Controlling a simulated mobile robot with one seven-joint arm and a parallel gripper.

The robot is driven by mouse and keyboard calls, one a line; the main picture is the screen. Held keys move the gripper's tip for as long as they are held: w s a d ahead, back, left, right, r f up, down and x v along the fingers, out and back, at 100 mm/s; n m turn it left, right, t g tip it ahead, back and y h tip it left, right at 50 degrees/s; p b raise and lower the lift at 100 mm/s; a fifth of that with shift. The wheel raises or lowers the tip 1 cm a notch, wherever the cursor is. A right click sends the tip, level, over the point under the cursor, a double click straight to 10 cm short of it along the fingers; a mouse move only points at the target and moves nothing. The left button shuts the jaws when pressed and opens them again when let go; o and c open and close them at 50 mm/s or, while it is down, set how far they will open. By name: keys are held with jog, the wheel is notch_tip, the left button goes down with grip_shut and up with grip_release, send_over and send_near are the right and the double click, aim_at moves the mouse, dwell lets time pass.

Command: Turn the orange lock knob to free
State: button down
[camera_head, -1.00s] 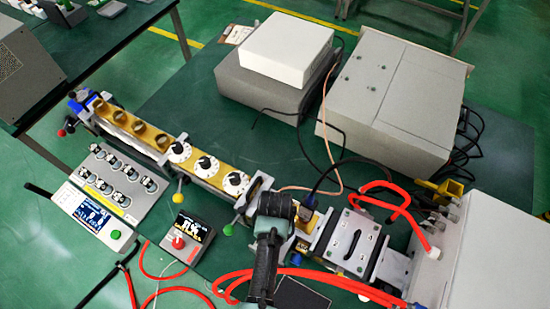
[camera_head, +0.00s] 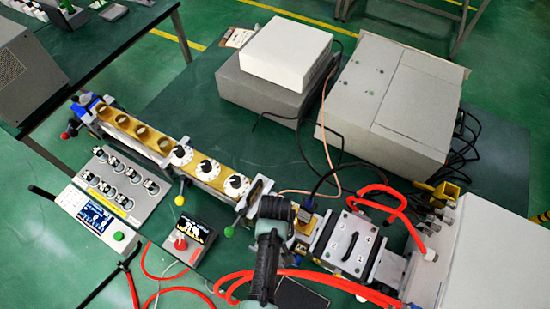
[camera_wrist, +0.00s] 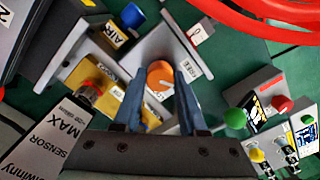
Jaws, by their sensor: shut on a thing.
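The orange lock knob (camera_wrist: 160,76) shows in the wrist view, round, with a pale line on its face. It sits on a grey metal block between labels; the right one (camera_wrist: 194,62) seems to read FREE. My gripper (camera_wrist: 160,72) has its two blue-grey fingers on either side of the knob, shut on it. In the head view my gripper and wrist (camera_head: 274,225) are over the right part of the brass-topped apparatus (camera_head: 207,170) and hide the knob.
Red hoses (camera_head: 350,286) run in front of the apparatus. A control box with a red button (camera_head: 181,244) stands left of my arm.

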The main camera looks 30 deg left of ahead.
dwell(0.5)
jog(key=shift+c, duration=2.3)
grip_release()
notch_tip(320, 180, up, 13)
jog(key=b, duration=0.1)
